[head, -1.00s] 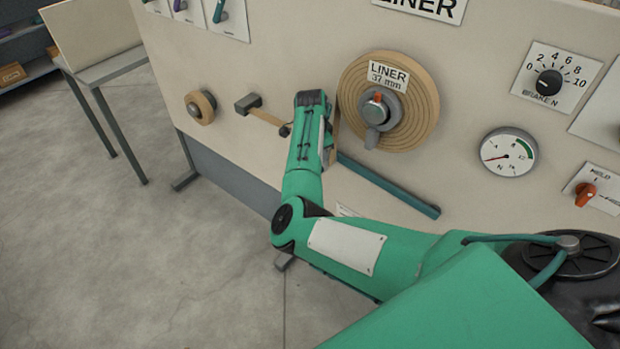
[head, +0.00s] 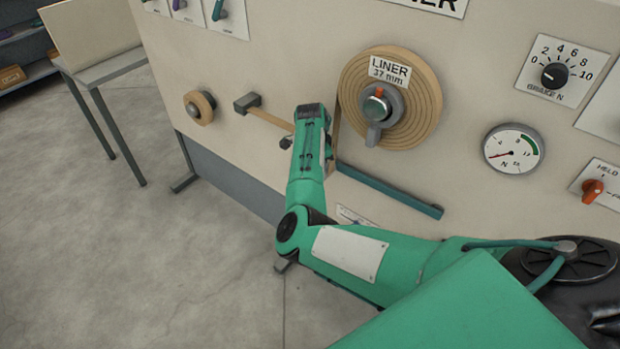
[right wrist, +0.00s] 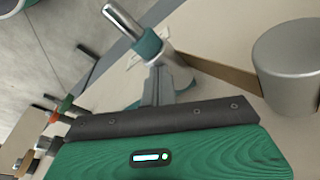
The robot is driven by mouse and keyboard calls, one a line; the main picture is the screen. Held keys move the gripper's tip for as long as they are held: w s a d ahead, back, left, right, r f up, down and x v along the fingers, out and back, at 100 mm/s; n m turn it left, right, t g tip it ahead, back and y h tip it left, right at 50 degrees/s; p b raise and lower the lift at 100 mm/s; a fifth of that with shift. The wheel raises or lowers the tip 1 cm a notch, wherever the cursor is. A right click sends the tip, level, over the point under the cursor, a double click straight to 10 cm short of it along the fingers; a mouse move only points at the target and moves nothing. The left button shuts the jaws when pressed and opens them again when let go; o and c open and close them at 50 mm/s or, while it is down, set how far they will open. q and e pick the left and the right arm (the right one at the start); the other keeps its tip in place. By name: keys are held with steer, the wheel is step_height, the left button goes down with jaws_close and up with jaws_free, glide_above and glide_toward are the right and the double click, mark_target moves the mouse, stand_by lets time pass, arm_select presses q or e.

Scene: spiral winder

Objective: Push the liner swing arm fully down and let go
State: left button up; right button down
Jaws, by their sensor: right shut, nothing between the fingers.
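The liner swing arm (head: 390,190) is a teal bar on the panel, sloping up to the left from its lower right end. Its left end is hidden behind my right arm in the head view. In the right wrist view, a metal pin with a teal collar (right wrist: 149,44) stands just beyond my right gripper (right wrist: 158,88). The gripper's grey fingers are shut and empty, close against the collar; I cannot tell if they touch it. In the head view my right wrist covers the fingers. My left gripper is not in view.
The liner roll (head: 425,105) sits above the swing arm, with a tan strip (head: 268,117) running to a grey block (head: 247,102). A metal roller (right wrist: 285,65) stands right of the fingers. The gauge (head: 513,149) and brake knob (head: 553,77) are at right.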

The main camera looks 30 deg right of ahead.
steer(key=shift+f+b, duration=0.8)
steer(key=shift+f, duration=0.85)
steer(key=shift+f+b, duration=0.6)
steer(key=shift+f, duration=0.4)
steer(key=shift+f+b, duration=0.4)
steer(key=shift+f, duration=0.35)
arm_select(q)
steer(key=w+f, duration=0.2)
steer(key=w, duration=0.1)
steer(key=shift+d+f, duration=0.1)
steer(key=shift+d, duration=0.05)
arm_select(e)
steer(key=shift+r, duration=0.1)
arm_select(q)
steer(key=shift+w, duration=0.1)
arm_select(e)
steer(key=shift+a, duration=0.1)
